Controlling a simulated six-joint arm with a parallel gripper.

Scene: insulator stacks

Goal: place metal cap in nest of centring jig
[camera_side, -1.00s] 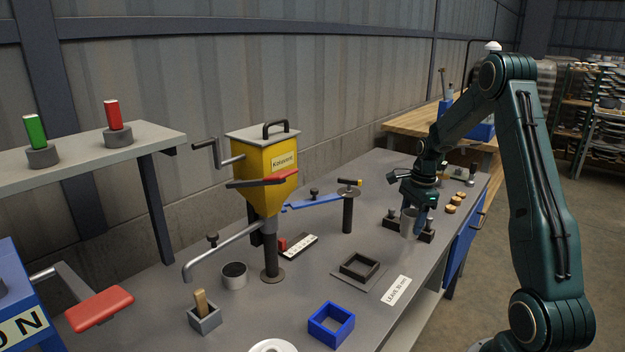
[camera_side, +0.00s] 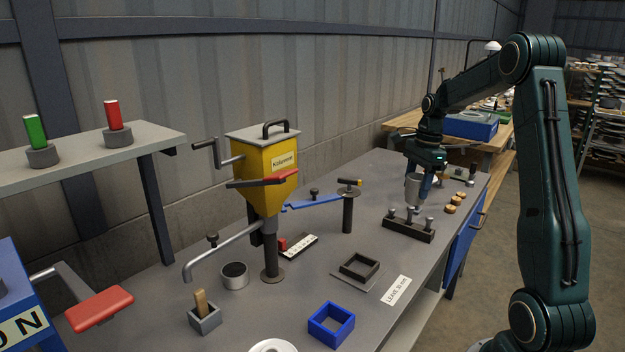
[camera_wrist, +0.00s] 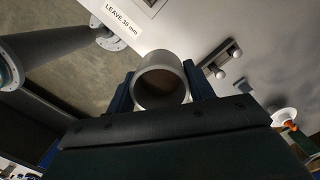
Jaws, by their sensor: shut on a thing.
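The metal cap (camera_side: 413,190) is a grey hollow cylinder, held in the air above the bench. My gripper (camera_side: 420,182) is shut on it; in the wrist view the cap (camera_wrist: 161,84) sits between the two dark blue fingers, its open round mouth facing the camera. A dark square frame on a flat plate (camera_side: 360,266) lies on the bench, left of and nearer than the cap; it looks like the centring jig with its nest. The nest looks empty and is well apart from the cap.
A dark block with several upright pins (camera_side: 408,230) stands just below the cap. A blue square frame (camera_side: 331,323) is at the bench front, and a yellow hopper (camera_side: 262,170) stands left. A "LEAVE 30 mm" label (camera_side: 397,290) lies right of the dark frame.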

